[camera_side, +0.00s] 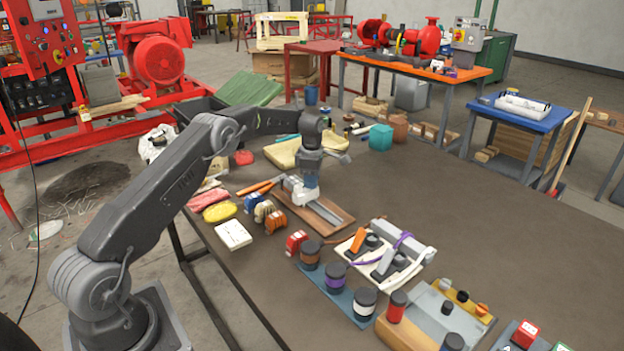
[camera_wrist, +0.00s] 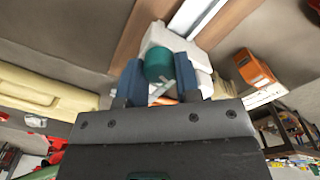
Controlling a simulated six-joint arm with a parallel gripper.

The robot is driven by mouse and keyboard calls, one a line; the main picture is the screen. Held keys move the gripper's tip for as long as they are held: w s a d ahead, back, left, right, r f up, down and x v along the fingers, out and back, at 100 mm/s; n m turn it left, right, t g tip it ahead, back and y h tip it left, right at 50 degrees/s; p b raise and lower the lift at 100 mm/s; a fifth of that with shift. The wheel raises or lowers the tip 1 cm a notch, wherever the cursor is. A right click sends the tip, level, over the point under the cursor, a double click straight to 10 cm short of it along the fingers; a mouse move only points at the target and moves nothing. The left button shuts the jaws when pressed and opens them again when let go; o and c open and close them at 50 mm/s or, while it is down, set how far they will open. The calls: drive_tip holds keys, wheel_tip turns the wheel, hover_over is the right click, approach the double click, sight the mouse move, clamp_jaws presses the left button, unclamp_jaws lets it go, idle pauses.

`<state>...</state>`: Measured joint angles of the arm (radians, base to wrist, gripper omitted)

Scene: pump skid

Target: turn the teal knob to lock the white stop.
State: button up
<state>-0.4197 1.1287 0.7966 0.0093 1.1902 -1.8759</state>
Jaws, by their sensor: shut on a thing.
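The white stop (camera_side: 303,197) sits on a grey metal rail (camera_side: 325,210) fixed to a brown wooden board (camera_side: 341,217). In the wrist view the white stop (camera_wrist: 160,36) lies around and behind the teal knob (camera_wrist: 158,64). My gripper (camera_side: 311,181) points down over the stop. In the wrist view the blue fingers of my gripper (camera_wrist: 158,72) stand on both sides of the teal knob and are shut on it. The fingers hide the knob in the side view. I cannot tell how far the knob is turned.
Orange-handled tools (camera_side: 257,188) lie left of the board. A white box (camera_side: 233,235) and a yellow sponge (camera_side: 219,212) lie nearer the table's left edge. Right of the board are a cream tray (camera_side: 398,267) and a blue rack (camera_side: 338,295).

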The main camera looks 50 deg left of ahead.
drive_tip(key=m, duration=0.7)
drive_tip(key=shift+w, duration=0.1)
drive_tip(key=m, duration=0.6)
drive_tip(key=shift+r+m, duration=0.1)
drive_tip(key=shift+m, duration=0.3)
drive_tip(key=o, duration=0.9)
drive_tip(key=shift+o, duration=0.2)
wheel_tip(320, 180, up, 14)
drive_tip(key=shift+a, duration=0.15)
